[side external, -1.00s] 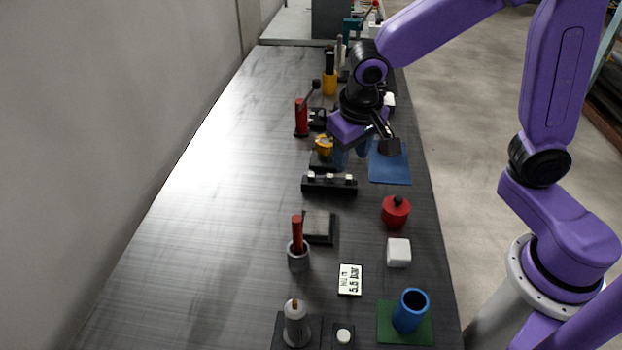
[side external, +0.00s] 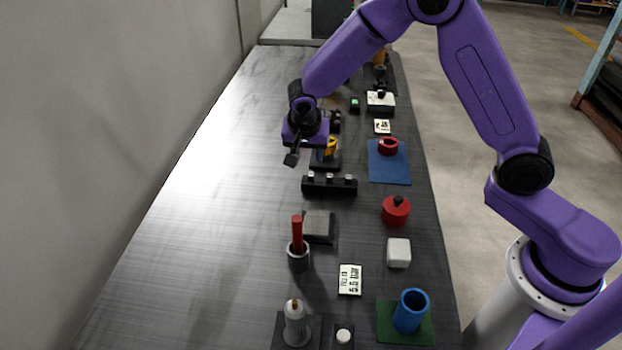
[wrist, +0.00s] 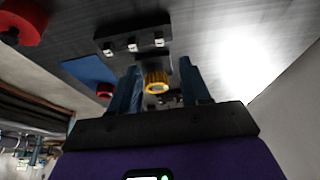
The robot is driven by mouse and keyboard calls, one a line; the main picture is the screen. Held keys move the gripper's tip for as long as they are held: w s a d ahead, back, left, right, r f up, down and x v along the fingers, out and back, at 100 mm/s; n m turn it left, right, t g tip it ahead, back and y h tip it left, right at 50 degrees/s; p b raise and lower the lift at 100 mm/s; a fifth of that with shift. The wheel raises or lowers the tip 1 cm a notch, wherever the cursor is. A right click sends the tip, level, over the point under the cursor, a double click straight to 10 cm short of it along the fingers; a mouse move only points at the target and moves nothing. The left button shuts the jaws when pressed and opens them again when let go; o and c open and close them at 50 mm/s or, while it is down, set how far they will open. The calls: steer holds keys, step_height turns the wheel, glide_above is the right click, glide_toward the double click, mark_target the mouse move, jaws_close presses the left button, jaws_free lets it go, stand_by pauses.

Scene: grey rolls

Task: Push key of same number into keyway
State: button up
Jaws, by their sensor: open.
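My gripper (side external: 325,146) is open above the table, at a yellow ribbed knob on a dark plate (side external: 327,163). In the wrist view my gripper (wrist: 160,72) has one blue finger on each side of the yellow knob (wrist: 156,80); I cannot tell whether they touch it. A black bar with three silver studs (side external: 330,187) lies nearer the side camera; the bar also shows in the wrist view (wrist: 133,38). I can make out no key numbers and cannot tell which parts are the key and keyway.
A red ring (side external: 389,145) lies on a blue mat (side external: 391,169) to the right. A red knobbed weight (side external: 396,211), a white block (side external: 398,253), a grey cup with a red rod (side external: 298,258) and a blue cup (side external: 410,310) stand nearer. The table's left side is clear.

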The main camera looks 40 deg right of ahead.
glide_above(311, 174)
steer(key=s+a, duration=0.2)
step_height(311, 174, down, 6)
steer(key=r, duration=0.1)
steer(key=shift+x, duration=2.85)
jaws_close()
